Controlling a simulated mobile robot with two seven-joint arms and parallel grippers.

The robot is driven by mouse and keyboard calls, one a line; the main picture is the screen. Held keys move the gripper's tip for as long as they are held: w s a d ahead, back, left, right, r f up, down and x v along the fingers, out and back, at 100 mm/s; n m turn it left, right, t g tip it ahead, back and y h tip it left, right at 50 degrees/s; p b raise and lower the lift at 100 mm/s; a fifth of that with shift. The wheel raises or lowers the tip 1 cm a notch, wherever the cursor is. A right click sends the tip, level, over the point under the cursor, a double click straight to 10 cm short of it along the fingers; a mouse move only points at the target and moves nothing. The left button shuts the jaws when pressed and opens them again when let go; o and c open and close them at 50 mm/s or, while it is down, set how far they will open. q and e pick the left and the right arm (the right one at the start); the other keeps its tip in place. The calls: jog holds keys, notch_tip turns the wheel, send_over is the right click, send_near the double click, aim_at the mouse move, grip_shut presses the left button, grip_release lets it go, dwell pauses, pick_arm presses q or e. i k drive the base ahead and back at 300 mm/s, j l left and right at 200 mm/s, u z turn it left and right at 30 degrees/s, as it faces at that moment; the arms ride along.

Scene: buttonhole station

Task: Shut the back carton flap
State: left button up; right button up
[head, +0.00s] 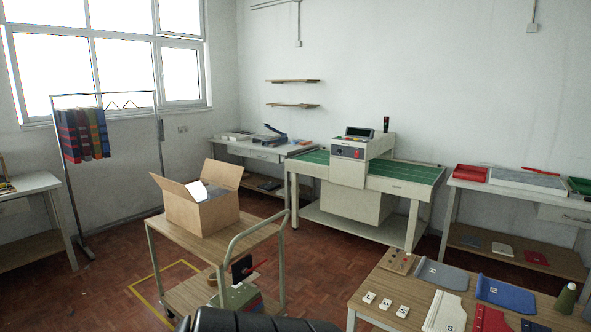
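The brown cardboard carton (205,217) stands open on the wooden top of a trolley, left of the middle in the head view. One flap (223,173) stands up at its far right side. Another flap (170,187) leans up and outward at its left. Something white and pale blue (198,191) shows in the opening; I cannot tell what it is. Any flaps on the other sides cannot be made out clearly.
The trolley (190,250) has a pale green handle at its right. A green device with a black plate and red lever (240,295) sits low in front. A table (372,290) with fabric pieces and cards is at the right. Open floor lies left of the trolley.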

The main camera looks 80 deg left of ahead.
aim_at(180, 190)
jog(key=u, duration=2.1)
jog(key=j+u, duration=0.1)
jog(key=u, duration=0.3)
jog(key=i+u, duration=0.1)
jog(key=u, duration=0.7)
jog(key=i+j, duration=0.05)
